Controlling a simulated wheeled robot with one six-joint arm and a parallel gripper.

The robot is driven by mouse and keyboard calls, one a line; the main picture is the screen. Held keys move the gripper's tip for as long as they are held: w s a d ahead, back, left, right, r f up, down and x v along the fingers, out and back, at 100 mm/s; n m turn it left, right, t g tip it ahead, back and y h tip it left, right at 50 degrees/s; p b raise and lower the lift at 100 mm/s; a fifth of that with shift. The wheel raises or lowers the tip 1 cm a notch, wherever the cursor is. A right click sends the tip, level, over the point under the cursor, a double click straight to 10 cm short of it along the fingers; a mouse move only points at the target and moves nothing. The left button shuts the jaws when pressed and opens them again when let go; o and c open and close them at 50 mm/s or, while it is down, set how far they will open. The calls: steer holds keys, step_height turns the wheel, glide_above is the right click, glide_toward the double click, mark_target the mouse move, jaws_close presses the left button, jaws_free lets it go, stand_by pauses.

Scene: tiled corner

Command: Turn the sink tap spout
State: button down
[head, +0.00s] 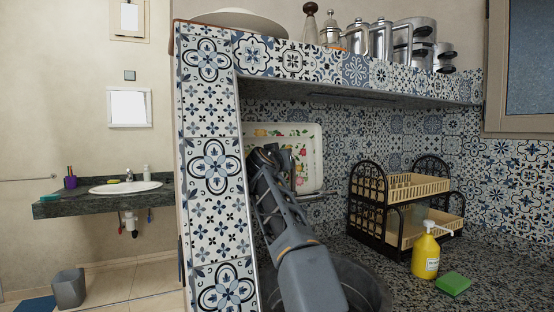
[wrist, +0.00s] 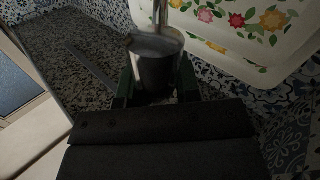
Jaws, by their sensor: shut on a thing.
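The tap (head: 300,178) is at the tiled back wall in the head view, mostly hidden behind my arm; a thin metal part of it shows to the right of my gripper (head: 268,158). In the wrist view a dark grey, rounded part of the tap spout (wrist: 157,70) sits between the two fingers of my gripper (wrist: 157,86), with shiny metal above it. The fingers are shut on it, one on each side. The dark round sink basin (head: 372,285) lies below, partly hidden by my arm.
A flowered tray (head: 309,150) leans on the wall close behind the tap. A black dish rack (head: 362,215), yellow soap bottle (head: 426,255) and green sponge (head: 453,283) stand to the right. A tiled pillar (head: 215,180) is close left, and a shelf (head: 360,90) hangs above.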

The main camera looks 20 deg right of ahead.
steer(key=shift+w+a+f, duration=0.1)
steer(key=shift+w+f, duration=0.1)
steer(key=shift+f, duration=0.3)
steer(key=c, duration=1.2)
jaws_free()
steer(key=shift+o, duration=1.3)
steer(key=shift+s+a+r, duration=0.1)
steer(key=shift+a+r, duration=0.05)
steer(key=shift+r, duration=0.15)
steer(key=shift+r+p, duration=0.3)
steer(key=shift+r, duration=0.05)
step_height(320, 180, up, 3)
steer(key=shift+f+p, duration=0.2)
steer(key=shift+p, duration=0.9)
steer(key=s+r, duration=0.9)
steer(key=s, duration=0.5)
steer(key=shift+a+r, duration=0.3)
steer(key=shift+a, duration=0.1)
